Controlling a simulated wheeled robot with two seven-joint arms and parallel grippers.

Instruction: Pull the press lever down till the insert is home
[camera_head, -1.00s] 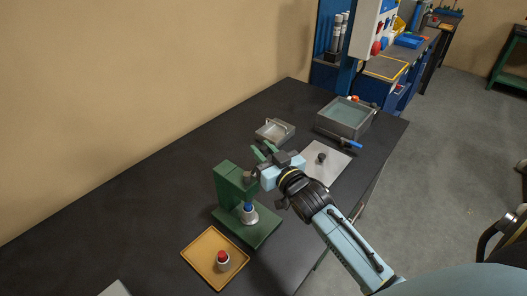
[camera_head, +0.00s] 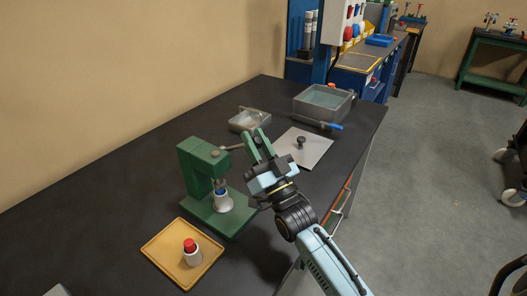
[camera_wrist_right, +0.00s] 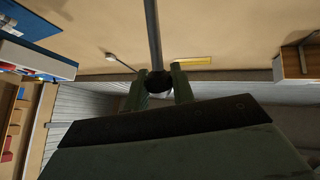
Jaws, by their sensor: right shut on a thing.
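The green press (camera_head: 203,168) stands on the dark bench. Its grey lever (camera_head: 232,148) sticks out to the right from the press head. My right gripper (camera_head: 257,145) is shut on the lever's outer end, right of the press. In the right wrist view, the dark knob (camera_wrist_right: 158,83) of the lever sits between the two green fingers. Under the ram, the blue insert (camera_head: 220,192) is at the top of a pale round part (camera_head: 223,203) on the press base. How deep the insert sits cannot be told. My left gripper is not in view.
An orange tray (camera_head: 163,261) holding a white part with a red top (camera_head: 191,250) is in front of the press. Behind my gripper are a pale plate (camera_head: 316,148) with a dark knob, a small metal tray (camera_head: 240,126) and a grey bin (camera_head: 318,111).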

